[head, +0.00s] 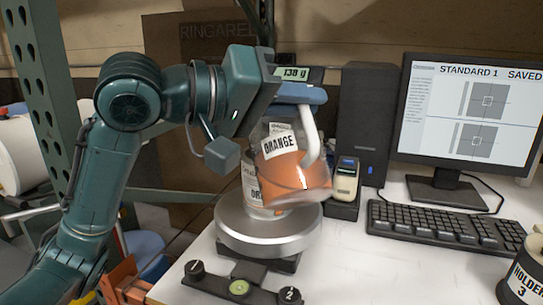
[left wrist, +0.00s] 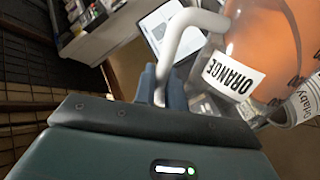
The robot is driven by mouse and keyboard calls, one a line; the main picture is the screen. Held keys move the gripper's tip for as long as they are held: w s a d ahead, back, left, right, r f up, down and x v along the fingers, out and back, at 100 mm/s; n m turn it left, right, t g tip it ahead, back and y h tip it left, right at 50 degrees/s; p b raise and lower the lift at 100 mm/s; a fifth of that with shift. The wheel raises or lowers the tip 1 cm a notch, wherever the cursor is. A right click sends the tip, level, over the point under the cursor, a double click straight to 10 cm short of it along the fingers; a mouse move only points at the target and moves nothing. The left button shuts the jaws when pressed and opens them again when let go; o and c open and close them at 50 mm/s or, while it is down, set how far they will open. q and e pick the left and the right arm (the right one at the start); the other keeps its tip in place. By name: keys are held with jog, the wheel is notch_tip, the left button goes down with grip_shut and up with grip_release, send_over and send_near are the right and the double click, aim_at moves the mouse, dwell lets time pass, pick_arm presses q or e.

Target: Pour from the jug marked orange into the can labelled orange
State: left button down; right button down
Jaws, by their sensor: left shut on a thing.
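The clear jug marked orange (head: 296,165) holds orange liquid and has a pale handle. It hangs tilted in front of and above the can labelled orange (head: 253,190), hiding much of it. My left gripper (head: 300,94) is shut on the jug at the top of its handle. The can appears to stand on the round silver scale pan (head: 268,232). In the left wrist view, the jug (left wrist: 262,45) shows its ORANGE label, and part of the can (left wrist: 302,103) shows at the right edge. I cannot tell whether liquid is flowing. My right gripper is not in view.
The scale display (head: 294,73) seems to read 138 g. A handheld device (head: 346,182) in a dock, a black tower (head: 365,115), a monitor (head: 470,115) and a keyboard (head: 440,235) stand right.

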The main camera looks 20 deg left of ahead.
pick_arm(q)
jog(key=shift+w+a+r+n+p, duration=0.25)
jog(key=shift+r+n+p, duration=0.1)
jog(key=shift+r, duration=0.15)
jog(key=shift+w+a+r+n+p, duration=0.1)
jog(key=shift+w+r+n+p, duration=0.1)
jog(key=shift+r+n, duration=0.25)
dwell(1.6)
jog(key=shift+w+a+r, duration=0.1)
jog(key=shift+w, duration=0.1)
dwell(2.5)
